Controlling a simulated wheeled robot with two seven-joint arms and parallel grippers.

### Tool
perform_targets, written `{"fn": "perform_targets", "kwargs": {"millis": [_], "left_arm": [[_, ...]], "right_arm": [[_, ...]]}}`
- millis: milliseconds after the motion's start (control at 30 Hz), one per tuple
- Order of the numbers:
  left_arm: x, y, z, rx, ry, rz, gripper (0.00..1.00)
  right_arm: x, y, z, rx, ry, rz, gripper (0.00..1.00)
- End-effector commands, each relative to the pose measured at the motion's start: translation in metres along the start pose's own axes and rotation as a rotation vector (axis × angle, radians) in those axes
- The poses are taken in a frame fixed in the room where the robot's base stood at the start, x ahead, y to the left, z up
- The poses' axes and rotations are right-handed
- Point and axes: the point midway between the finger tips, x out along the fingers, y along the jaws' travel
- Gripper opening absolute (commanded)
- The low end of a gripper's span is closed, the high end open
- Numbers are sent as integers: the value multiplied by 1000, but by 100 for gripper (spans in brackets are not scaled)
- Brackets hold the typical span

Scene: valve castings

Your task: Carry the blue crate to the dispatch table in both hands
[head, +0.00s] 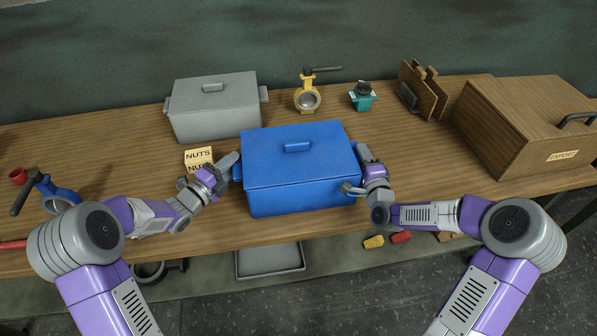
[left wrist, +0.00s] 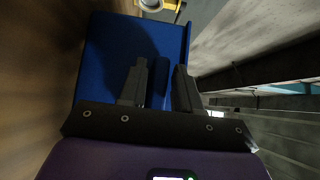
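The blue crate (head: 300,178), with a lid and a top handle, stands on the wooden table (head: 120,160) near its front edge. My left gripper (head: 228,176) is at the crate's left side. In the left wrist view its open fingers (left wrist: 160,88) lie on either side of the crate's blue side handle (left wrist: 160,80), with narrow gaps. My right gripper (head: 357,172) is at the crate's right side with its fingers spread; the handle there is mostly hidden. No table is marked as the dispatch table.
A grey lidded crate (head: 213,112) stands behind left, near a NUTS card (head: 198,157). A yellow valve (head: 307,97), a teal valve (head: 362,97), wooden boards (head: 423,92) and a wooden box (head: 520,130) stand behind and right. A grey tray (head: 270,260) lies below the front edge.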

Motion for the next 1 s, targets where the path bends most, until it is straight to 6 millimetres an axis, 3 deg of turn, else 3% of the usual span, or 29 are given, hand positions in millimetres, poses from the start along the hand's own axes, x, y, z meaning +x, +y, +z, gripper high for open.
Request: {"fn": "perform_targets", "kwargs": {"millis": [33, 200, 733, 1000], "left_arm": [[0, 0, 0, 0, 0, 0, 24], [0, 0, 0, 0, 0, 0, 0], [0, -3, 0, 2, 0, -4, 0], [0, -17, 0, 2, 0, -5, 0]], "right_arm": [[0, 0, 0, 0, 0, 0, 24], [0, 0, 0, 0, 0, 0, 0], [0, -4, 0, -1, 0, -5, 0], [0, -17, 0, -1, 0, -6, 0]]}}
